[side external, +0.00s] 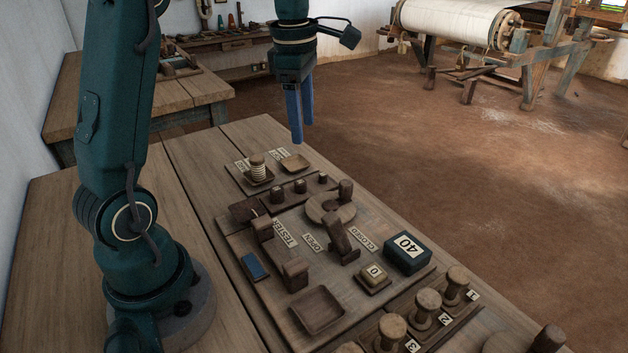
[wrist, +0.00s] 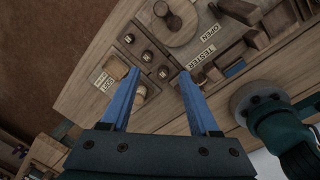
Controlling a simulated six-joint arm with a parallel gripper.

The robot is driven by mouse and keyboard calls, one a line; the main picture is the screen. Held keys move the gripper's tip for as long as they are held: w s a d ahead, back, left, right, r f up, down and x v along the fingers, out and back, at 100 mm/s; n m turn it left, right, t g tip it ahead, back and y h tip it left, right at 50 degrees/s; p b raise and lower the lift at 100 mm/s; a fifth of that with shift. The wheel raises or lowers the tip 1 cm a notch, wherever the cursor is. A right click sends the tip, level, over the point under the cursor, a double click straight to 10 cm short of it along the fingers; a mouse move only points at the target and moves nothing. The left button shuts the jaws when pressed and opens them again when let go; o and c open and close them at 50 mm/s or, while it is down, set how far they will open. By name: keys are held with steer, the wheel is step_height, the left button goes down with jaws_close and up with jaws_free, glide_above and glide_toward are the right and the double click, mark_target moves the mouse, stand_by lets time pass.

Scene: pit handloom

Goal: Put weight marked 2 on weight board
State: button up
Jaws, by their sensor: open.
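A wooden knob-shaped weight (side external: 428,303) stands upright beside a label marked 2 (side external: 444,320). It sits in a row between similar ones at labels 1 (side external: 458,280) and 3 (side external: 392,328), on a dark wooden board (side external: 468,313) at the table's near right; I cannot tell whether this is the weight board. Another narrow board (side external: 261,206) holds three small dark cylinders; they also show in the wrist view (wrist: 147,56). My gripper (side external: 301,141) is open and empty, its blue fingers pointing down above the table's far end. The wrist view shows the fingers apart (wrist: 160,74).
A small tray with a striped spool (side external: 257,170) lies at the far end.

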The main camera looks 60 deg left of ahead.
steer(key=s+d+f+m+t, duration=0.1)
steer(key=s+d+m, duration=0.5)
steer(key=m, duration=0.7)
steer(key=s+d+m+t, duration=0.3)
steer(key=s+d+m, duration=0.3)
steer(key=m, duration=0.7)
steer(key=shift+s+d+f, duration=0.2)
steer(key=shift+s+f, duration=0.2)
steer(key=shift+s, duration=0.45)
